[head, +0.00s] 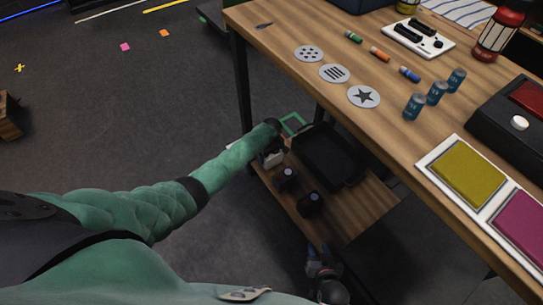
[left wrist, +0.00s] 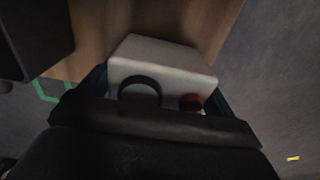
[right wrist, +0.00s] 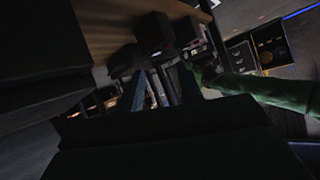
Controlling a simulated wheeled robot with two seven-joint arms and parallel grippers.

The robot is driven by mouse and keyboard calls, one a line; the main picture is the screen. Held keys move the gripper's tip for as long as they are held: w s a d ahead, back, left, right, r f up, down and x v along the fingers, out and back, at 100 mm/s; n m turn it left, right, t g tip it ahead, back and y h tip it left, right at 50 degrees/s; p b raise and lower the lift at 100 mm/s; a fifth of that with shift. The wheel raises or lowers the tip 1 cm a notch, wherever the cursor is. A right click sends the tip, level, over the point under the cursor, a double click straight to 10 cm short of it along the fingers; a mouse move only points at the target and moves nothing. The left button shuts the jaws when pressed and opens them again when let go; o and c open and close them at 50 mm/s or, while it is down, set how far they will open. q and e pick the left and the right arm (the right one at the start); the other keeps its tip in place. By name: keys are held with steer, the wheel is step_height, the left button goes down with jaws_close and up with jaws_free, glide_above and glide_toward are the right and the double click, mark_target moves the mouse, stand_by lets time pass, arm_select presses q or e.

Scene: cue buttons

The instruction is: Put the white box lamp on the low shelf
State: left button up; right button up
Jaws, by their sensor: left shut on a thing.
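The white box lamp (left wrist: 165,62) shows in the left wrist view, with a dark round part and a red part on its front. My left gripper (left wrist: 155,100) is shut on it, with a blue finger on each side. In the head view a small part of the white box lamp (head: 272,158) shows under my left gripper (head: 268,150), at the left end of the low shelf (head: 365,208). I cannot tell whether it touches the shelf. My right gripper (head: 318,257) is low beside the shelf's near edge, its fingers apart and empty in the right wrist view (right wrist: 163,88).
A black tray (head: 328,155) and two dark boxes, one (head: 285,178) nearer the lamp and one (head: 309,204) further right, stand on the low shelf. A green outline (head: 292,123) shows at its far end. The tabletop (head: 300,85) overhangs the shelf. The shelf's right part is bare.

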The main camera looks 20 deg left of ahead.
arm_select(q)
steer(key=shift+f, duration=0.1)
arm_select(e)
steer(key=shift+w+r, duration=0.2)
steer(key=shift+r, duration=0.1)
arm_select(q)
steer(key=o, duration=1.1)
steer(key=shift+c, duration=0.2)
arm_select(e)
steer(key=shift+w+r+t, duration=0.25)
steer(key=shift+r+t, duration=0.05)
steer(key=shift+r, duration=0.05)
